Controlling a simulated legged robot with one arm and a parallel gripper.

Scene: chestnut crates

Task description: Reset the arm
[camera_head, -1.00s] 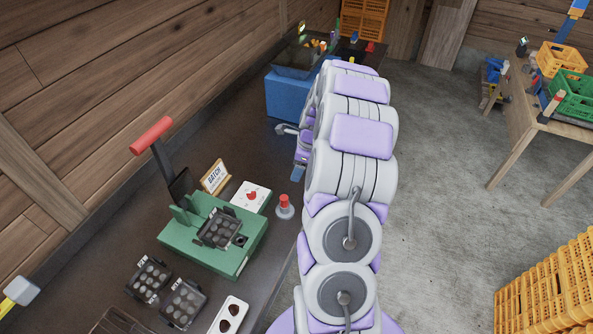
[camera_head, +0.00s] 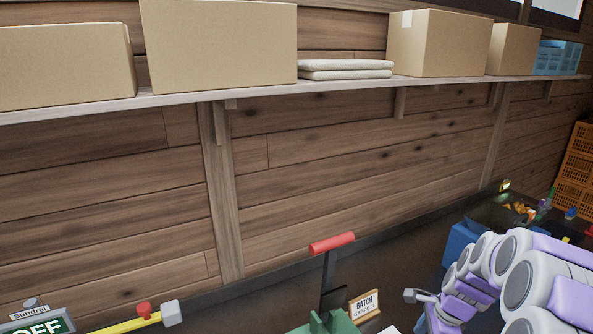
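My arm, white and lilac, is folded at the lower right of the head view. My gripper (camera_head: 418,296) is a small grey end at the arm's left side, over the dark bench. It is too small to tell whether its fingers are open or shut. I see nothing held in it. The lower part of my arm is cut off by the frame's bottom edge.
A green press (camera_head: 330,325) with a red-handled lever (camera_head: 332,243) and a "BATCH" sign (camera_head: 364,305) stand left of my gripper. A blue bin (camera_head: 458,240) is behind my arm. A wall shelf (camera_head: 180,98) holds cardboard boxes (camera_head: 218,45). An OFF sign (camera_head: 38,327) is lower left.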

